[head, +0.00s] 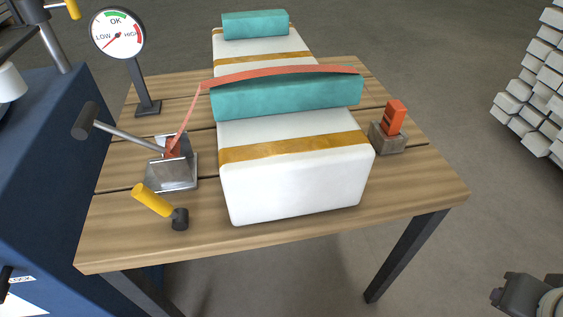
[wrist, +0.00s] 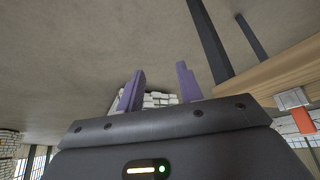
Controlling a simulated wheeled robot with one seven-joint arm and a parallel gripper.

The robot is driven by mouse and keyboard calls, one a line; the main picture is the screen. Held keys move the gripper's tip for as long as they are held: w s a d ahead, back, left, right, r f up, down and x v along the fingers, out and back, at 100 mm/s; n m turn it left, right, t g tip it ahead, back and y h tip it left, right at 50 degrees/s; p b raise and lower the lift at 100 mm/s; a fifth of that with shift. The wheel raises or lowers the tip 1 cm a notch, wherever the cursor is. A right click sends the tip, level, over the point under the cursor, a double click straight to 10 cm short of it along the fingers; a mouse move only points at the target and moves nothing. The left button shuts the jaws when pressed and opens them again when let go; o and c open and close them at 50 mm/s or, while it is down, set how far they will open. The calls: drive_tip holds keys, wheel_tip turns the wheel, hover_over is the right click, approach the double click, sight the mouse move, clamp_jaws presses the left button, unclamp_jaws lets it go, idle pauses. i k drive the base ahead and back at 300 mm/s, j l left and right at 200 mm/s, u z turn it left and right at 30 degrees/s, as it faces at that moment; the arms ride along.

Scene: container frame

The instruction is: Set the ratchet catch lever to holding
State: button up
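The ratchet (head: 172,172) is a grey metal housing on the left of the wooden table, with a long grey handle (head: 125,132) tilted up to the left, ending in a dark grip. A short lever with a yellow handle (head: 152,200) and a dark end sits at the housing's front, its handle pointing up-left. I take it for the catch lever; its setting cannot be read. A red strap (head: 285,72) runs from the ratchet over the load. My gripper (wrist: 160,72) has its two purple fingers apart, with nothing between them. It is away from the ratchet.
White blocks with gold bands (head: 295,185) and teal pads (head: 290,97) fill the table's middle. An orange anchor (head: 395,118) stands at right. A gauge (head: 118,34) has its needle toward LOW. A blue cabinet (head: 40,170) flanks the table's left. Floor in front is clear.

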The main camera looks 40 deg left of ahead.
sight(179, 216)
drive_tip(key=k+u, duration=0.1)
drive_tip(key=u, duration=2.55)
drive_tip(key=k+l+u, duration=0.1)
drive_tip(key=u, duration=0.25)
drive_tip(key=k+u, duration=0.1)
drive_tip(key=u, duration=0.3)
